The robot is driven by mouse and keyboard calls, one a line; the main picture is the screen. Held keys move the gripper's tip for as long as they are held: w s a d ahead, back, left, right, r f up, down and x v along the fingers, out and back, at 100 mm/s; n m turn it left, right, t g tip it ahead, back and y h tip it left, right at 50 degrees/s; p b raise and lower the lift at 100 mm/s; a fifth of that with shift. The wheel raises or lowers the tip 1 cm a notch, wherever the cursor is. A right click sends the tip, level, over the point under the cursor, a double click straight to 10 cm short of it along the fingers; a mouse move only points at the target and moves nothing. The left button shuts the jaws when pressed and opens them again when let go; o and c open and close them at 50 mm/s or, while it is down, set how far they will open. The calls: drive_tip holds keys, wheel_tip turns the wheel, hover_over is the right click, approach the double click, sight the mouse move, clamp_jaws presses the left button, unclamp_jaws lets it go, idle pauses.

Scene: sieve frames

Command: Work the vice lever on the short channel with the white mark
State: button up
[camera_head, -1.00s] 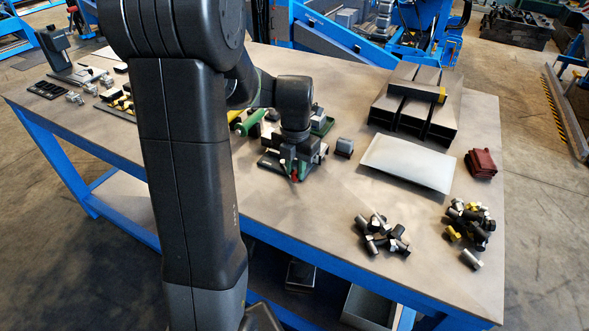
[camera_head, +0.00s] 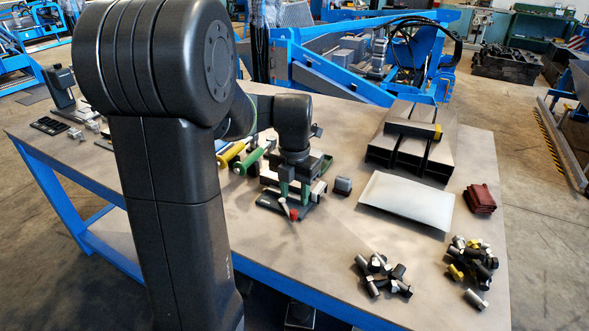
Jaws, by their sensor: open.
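The vice (camera_head: 270,203), with a dark green base, stands near the middle of the workbench. Its lever has a red end (camera_head: 293,214) that points toward the front of the bench. My gripper (camera_head: 294,196) points down over the vice, open, with its fingers just above and behind the red end. I cannot tell whether the fingers touch the lever. The gripper and wrist hide much of the vice jaws. A short channel with a white mark cannot be made out; any piece in the jaws is mostly hidden.
Dark channels (camera_head: 398,158) are stacked at the back right, a yellow-ended piece (camera_head: 412,130) on top. A pale plate (camera_head: 405,203), dark red blocks (camera_head: 480,198), a small grey block (camera_head: 343,185) and two bolt piles (camera_head: 382,275) lie to the right. Yellow and green-handled tools (camera_head: 248,162) lie behind left.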

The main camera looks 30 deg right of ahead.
sight(294, 211)
wheel_tip(294, 211, up, 9)
drive_tip(key=shift+f, duration=0.2)
idle(0.6)
wheel_tip(294, 211, down, 14)
drive_tip(key=shift+r, duration=0.2)
idle(0.5)
